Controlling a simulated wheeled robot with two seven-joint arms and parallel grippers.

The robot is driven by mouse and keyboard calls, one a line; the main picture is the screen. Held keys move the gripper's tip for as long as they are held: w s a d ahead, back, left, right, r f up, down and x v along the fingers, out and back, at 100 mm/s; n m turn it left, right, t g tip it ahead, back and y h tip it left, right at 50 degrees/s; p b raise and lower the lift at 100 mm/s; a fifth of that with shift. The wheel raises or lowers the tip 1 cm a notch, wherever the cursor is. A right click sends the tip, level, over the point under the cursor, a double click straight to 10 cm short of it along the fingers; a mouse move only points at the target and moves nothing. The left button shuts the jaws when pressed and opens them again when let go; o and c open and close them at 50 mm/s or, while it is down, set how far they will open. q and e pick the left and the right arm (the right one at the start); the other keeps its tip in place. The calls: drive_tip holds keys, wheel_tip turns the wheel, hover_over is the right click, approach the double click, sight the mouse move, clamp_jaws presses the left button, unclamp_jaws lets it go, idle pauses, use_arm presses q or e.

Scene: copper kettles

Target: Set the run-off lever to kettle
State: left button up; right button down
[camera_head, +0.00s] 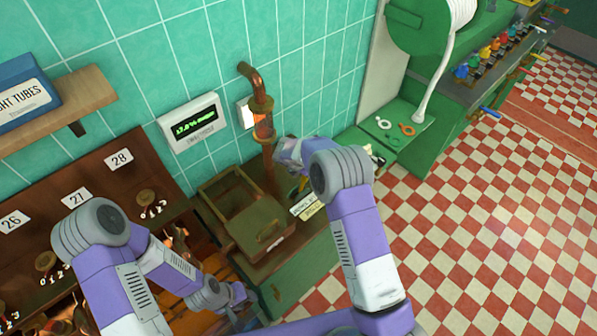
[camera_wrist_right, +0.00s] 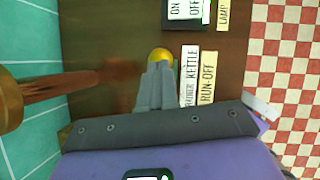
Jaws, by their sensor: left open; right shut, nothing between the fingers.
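The run-off lever's yellow knob (camera_wrist_right: 160,55) shows in the right wrist view, just beyond my right gripper's fingertips. The fingers of my right gripper (camera_wrist_right: 159,68) are shut with nothing between them and look close to or touching the knob; I cannot tell which. The lever's shaft is hidden by the fingers. Right of the knob are a KETTLE label (camera_wrist_right: 190,67) and a RUN-OFF label (camera_wrist_right: 208,78); another word below KETTLE is partly covered. In the head view my right forearm hides most of the lever. My left gripper (camera_head: 236,312) is open, low over the wooden racks.
A copper pipe (camera_head: 258,95) rises beside the lever's bench, close to my right gripper. An open box (camera_head: 210,190) with a lid is left of it. A digital display (camera_head: 194,122) hangs on the tiled wall. Checkered floor (camera_head: 480,220) is clear at right.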

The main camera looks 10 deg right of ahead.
use_arm(q)
drive_tip(key=shift+f, duration=0.15)
use_arm(e)
drive_tip(key=shift+w+d+f, duration=0.1)
drive_tip(key=shift+w+d, duration=0.3)
drive_tip(key=shift+d, duration=0.35)
drive_tip(key=shift+d, duration=0.1)
drive_tip(key=shift+s+a+r, duration=0.2)
drive_tip(key=shift+a+r, duration=0.05)
drive_tip(key=shift+r, duration=0.05)
use_arm(q)
drive_tip(key=shift+s+d, duration=0.1)
drive_tip(key=shift+s, duration=0.25)
use_arm(e)
drive_tip(key=d+r+v, duration=0.1)
drive_tip(key=v, duration=1.1)
drive_tip(key=shift+w+d, duration=0.25)
drive_tip(key=shift+w, duration=0.05)
drive_tip(key=shift+r, duration=0.1)
